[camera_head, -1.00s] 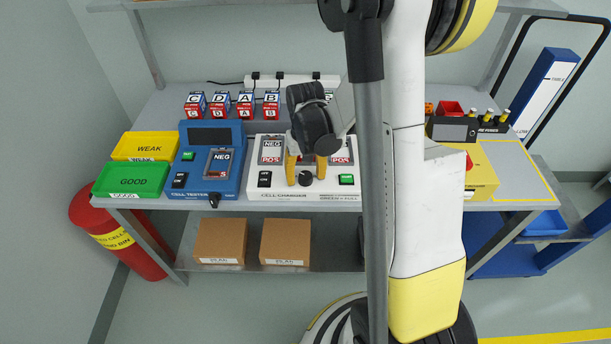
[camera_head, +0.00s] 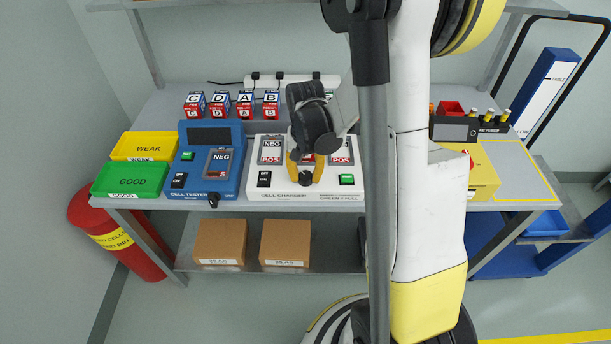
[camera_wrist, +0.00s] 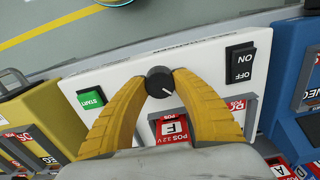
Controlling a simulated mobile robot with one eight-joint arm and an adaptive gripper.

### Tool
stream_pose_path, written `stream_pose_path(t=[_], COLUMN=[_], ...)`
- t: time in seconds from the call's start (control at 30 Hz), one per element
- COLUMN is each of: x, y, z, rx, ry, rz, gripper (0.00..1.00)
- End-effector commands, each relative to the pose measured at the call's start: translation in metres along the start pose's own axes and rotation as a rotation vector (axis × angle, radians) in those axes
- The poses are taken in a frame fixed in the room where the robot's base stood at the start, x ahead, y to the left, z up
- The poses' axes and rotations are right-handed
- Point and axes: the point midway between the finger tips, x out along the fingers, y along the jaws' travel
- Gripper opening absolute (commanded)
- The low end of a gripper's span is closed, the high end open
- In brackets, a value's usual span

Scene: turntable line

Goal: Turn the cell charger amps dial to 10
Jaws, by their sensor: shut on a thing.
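The cell charger (camera_head: 257,194) is a white box on the bench, right of the blue cell tester. Its black amps dial (camera_wrist: 159,81) is round with a white pointer line, seen close up in the wrist view. In that view the pointer runs toward the lower right; scale marks cannot be read. My gripper (camera_wrist: 160,83) has yellow fingers, closed on the dial from both sides. In the head view my gripper (camera_head: 305,178) is over the charger's front middle and partly hides the dial. The charger has an ON/OFF switch (camera_wrist: 240,62) and a green START button (camera_wrist: 90,98).
The blue cell tester (camera_head: 178,190) stands close on the left, with a yellow WEAK tray (camera_head: 171,149) and a green GOOD tray (camera_head: 162,180) beyond. A yellow device (camera_head: 484,181) is on the right. Several labelled cells (camera_head: 219,103) stand behind. Cells sit in the charger's bays.

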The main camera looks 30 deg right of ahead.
Motion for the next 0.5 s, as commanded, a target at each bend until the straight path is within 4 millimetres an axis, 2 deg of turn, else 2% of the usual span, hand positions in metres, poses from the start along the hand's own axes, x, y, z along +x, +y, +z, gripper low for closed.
stream_pose_path(t=[0.5], x=[0.0006], y=[0.0], z=[-0.0001], rx=[0.468], ry=[0.0], rz=[0.0], gripper=[0.02])
